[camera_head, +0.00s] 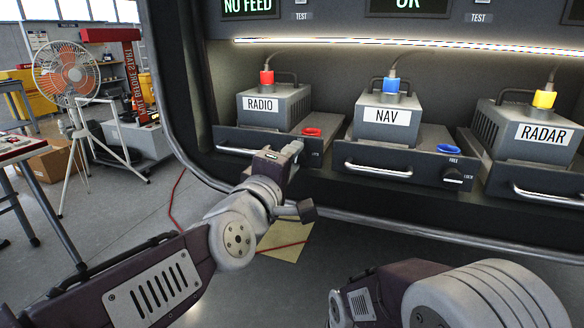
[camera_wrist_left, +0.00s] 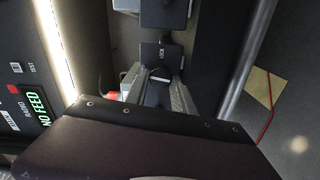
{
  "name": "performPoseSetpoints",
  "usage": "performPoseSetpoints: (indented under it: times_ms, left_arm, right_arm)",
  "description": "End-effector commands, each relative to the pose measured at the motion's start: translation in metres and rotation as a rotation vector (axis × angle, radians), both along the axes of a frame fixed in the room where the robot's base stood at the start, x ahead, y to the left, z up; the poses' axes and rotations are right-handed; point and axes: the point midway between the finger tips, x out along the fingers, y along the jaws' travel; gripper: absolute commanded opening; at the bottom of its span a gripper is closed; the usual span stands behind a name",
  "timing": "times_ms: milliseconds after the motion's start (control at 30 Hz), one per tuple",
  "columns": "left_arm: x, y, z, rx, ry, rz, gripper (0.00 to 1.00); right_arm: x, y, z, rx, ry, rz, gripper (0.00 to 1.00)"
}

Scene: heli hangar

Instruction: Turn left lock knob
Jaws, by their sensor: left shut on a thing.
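The left lock knob (camera_wrist_left: 159,76) is a dark knob with a white mark, on the front of the RADIO unit's tray, beside a LOCK label (camera_wrist_left: 163,51). In the wrist view it sits between the fingers of my left gripper (camera_wrist_left: 158,92), which is shut on it. In the head view my left gripper (camera_head: 292,152) reaches the right end of the RADIO tray (camera_head: 235,141) and hides the knob. My right arm shows at the bottom right, but its gripper is out of view.
The RADIO box (camera_head: 272,105) has a red plug (camera_head: 266,78); a red ring (camera_head: 311,132) lies beside it. The NAV box (camera_head: 388,112) and RADAR box (camera_head: 530,135) stand to the right. A handle (camera_head: 378,170) and rounded rack edge (camera_head: 400,233) protrude nearby. A fan (camera_head: 68,72) stands left.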

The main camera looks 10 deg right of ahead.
Motion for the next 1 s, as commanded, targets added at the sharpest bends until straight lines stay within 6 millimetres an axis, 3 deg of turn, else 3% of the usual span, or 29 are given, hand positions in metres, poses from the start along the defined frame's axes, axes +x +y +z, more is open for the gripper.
performPoseSetpoints:
  times_ms: [400, 933, 967, 1000]
  left_arm:
    - [0.0, -0.0002, -0.0019, -0.134, 0.093, -0.001, 0.0]
    - [0.0, -0.0001, -0.0014, -0.152, 0.105, -0.001, 0.0]
    - [0.0, -0.0001, -0.0014, -0.152, 0.105, -0.001, 0.33]
    - [0.0, -0.0001, -0.0014, -0.152, 0.105, -0.001, 0.44]
  right_arm:
    - [0.0, 0.0, -0.011, 0.0, 0.0, 0.0, 0.0]
    - [0.0, 0.0, -0.0115, 0.0, 0.0, 0.0, 0.0]
    - [0.0, 0.0, -0.0115, 0.0, 0.0, 0.0, 0.0]
    - [0.0, 0.0, -0.0115, 0.0, 0.0, 0.0, 0.0]
